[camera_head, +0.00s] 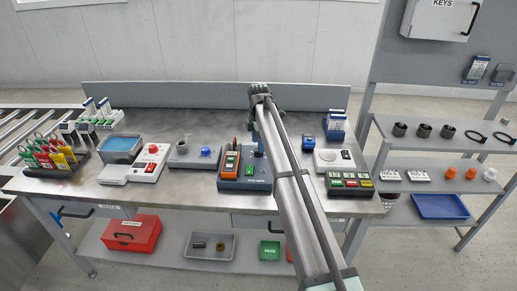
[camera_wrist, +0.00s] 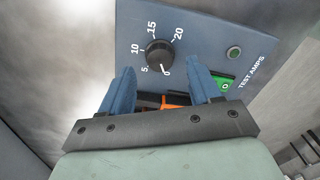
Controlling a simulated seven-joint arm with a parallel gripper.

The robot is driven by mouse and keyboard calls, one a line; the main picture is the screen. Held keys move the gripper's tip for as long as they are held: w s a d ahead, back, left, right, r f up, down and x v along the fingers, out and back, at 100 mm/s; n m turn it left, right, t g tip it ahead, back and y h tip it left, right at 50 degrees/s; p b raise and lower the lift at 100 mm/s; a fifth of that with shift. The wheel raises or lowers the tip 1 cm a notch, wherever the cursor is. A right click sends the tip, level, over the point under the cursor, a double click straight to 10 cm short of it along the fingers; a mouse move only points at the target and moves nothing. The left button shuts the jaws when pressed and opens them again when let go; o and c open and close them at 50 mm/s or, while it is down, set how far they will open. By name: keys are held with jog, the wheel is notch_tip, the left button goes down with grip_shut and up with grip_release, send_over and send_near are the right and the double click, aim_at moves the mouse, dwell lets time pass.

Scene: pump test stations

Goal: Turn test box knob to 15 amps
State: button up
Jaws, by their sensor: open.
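The blue test box (camera_head: 256,185) sits mid-bench in the head view, partly hidden by my arm. Its panel (camera_wrist: 205,38) fills the upper wrist view, lettered TEST AMPS. The dark round knob (camera_wrist: 159,52) has marks 0, 5, 10, 15 and 20 around it. A pale line on the knob appears to face 0, though it is small. My gripper (camera_wrist: 160,68) is open and empty, its two blue fingers below and to either side of the knob in the picture. In the head view my gripper (camera_head: 260,92) is raised above the bench.
A green button (camera_wrist: 225,83) and a round green lamp (camera_wrist: 233,53) are on the panel.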

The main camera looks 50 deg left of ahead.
jog(key=shift+f, duration=1.75)
jog(key=c, duration=1)
